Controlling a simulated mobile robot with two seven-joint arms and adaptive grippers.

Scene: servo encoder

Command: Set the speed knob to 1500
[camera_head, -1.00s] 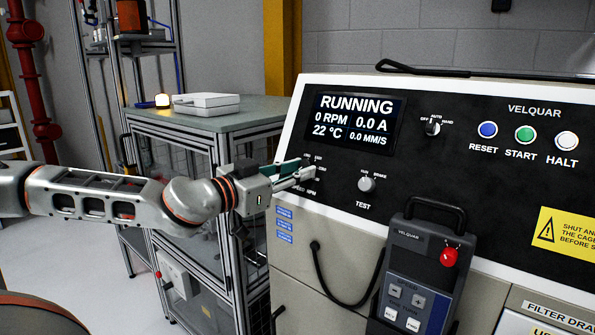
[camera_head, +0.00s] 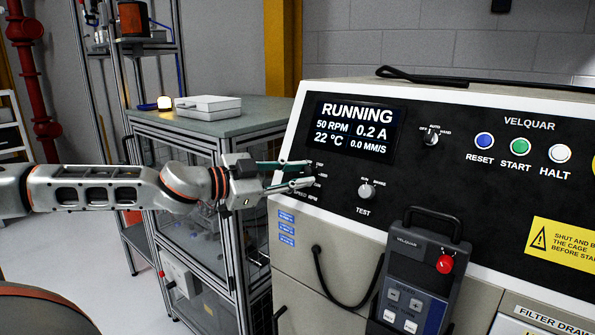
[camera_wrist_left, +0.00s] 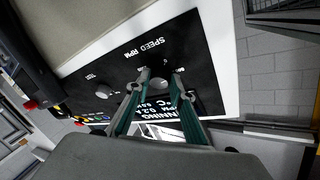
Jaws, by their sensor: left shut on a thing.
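My left gripper (camera_head: 313,174) is at the panel's left end in the head view. In the left wrist view its two fingertips (camera_wrist_left: 160,79) sit on either side of the knob, shut on it. In the head view the fingers hide most of the knob and part of its scale. The display (camera_head: 352,127) reads RUNNING, 50 RPM, 0.2 A, 22 °C and 0.0 MM/S. My right gripper is not in view.
The TEST knob (camera_head: 366,190) is just right of my fingers. An off/auto/hand knob (camera_head: 431,138) and the RESET (camera_head: 484,141), START (camera_head: 521,146) and HALT (camera_head: 560,153) buttons are farther right. A pendant (camera_head: 418,280) with a red button hangs below. A framed bench (camera_head: 215,122) stands behind my arm.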

